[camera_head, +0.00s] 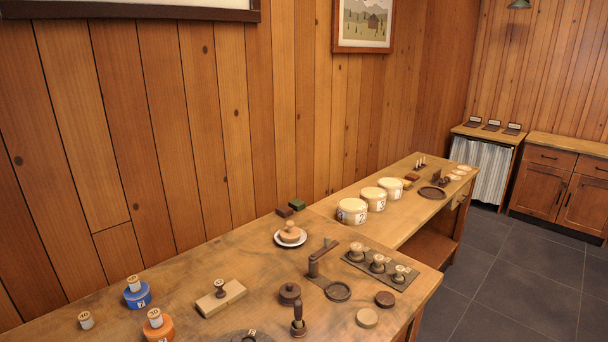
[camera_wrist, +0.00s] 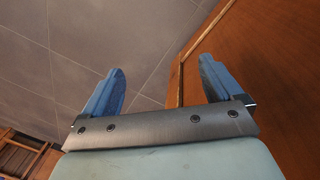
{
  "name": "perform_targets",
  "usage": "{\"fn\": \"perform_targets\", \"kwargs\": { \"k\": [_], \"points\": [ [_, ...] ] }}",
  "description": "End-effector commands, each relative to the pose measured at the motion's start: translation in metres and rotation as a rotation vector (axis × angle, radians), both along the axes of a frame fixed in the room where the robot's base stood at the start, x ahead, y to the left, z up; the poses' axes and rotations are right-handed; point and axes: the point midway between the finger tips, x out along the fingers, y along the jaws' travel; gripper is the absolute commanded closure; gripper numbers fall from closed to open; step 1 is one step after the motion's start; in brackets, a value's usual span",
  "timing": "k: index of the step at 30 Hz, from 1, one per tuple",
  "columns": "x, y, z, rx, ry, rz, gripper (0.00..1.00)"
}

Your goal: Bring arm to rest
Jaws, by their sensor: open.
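My gripper (camera_wrist: 161,82) shows in the wrist view with its two blue fingers spread wide apart. It is open and nothing is between the fingers. Behind them are the grey tiled floor (camera_wrist: 80,40) and an orange-brown wooden surface (camera_wrist: 265,75) on the right. In the head view neither my arm nor my gripper shows. Turned wooden spools and knobs stand on the long workbench there, among them a spool on a blue round block (camera_head: 137,293), one on an orange round block (camera_head: 157,326) and a knob on a wooden block (camera_head: 220,297).
A dark rack (camera_head: 379,266) holds three knobs near the bench's right edge. Three cream canisters (camera_head: 352,211) stand on the farther bench. A white plate (camera_head: 279,240) carries a wooden piece. Cabinets (camera_head: 567,187) stand at the far right. The tiled floor (camera_head: 530,280) between is clear.

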Motion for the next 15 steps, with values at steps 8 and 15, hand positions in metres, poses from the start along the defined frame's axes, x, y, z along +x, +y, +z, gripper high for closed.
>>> {"fn": "perform_targets", "kwargs": {
  "k": [8,15],
  "points": [
    [-0.110,0.088,-0.046,0.092,0.217,0.014,0.07],
    [-0.209,0.142,-0.064,0.141,0.408,0.023,0.07]
  ]
}}
